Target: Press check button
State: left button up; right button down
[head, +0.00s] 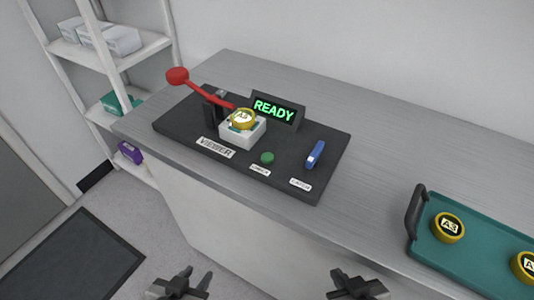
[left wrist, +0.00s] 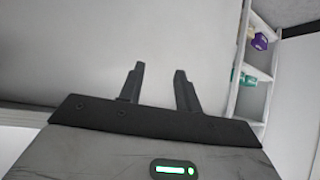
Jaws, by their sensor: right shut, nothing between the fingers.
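The green round check button (head: 267,157) sits on the front part of a black instrument base (head: 230,171) on the grey counter, with a small white label in front of it. A display (head: 275,110) behind it reads READY in green. My left gripper (head: 198,273) is open and empty, low in front of the counter; its parted fingers show in the left wrist view (left wrist: 159,70). My right gripper (head: 345,279) is shut and empty, also low in front of the counter. Both are well short of the button.
A red-knobbed lever (head: 178,77) rises at the base's left. A yellow ring piece (head: 243,119) rests on a white block (head: 240,133). A blue switch (head: 315,154) stands right of the button. A teal tray (head: 475,262) holds yellow ring pieces. Shelves (head: 117,62) stand left.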

pick_arm(q)
grip_shut()
dwell(1.8)
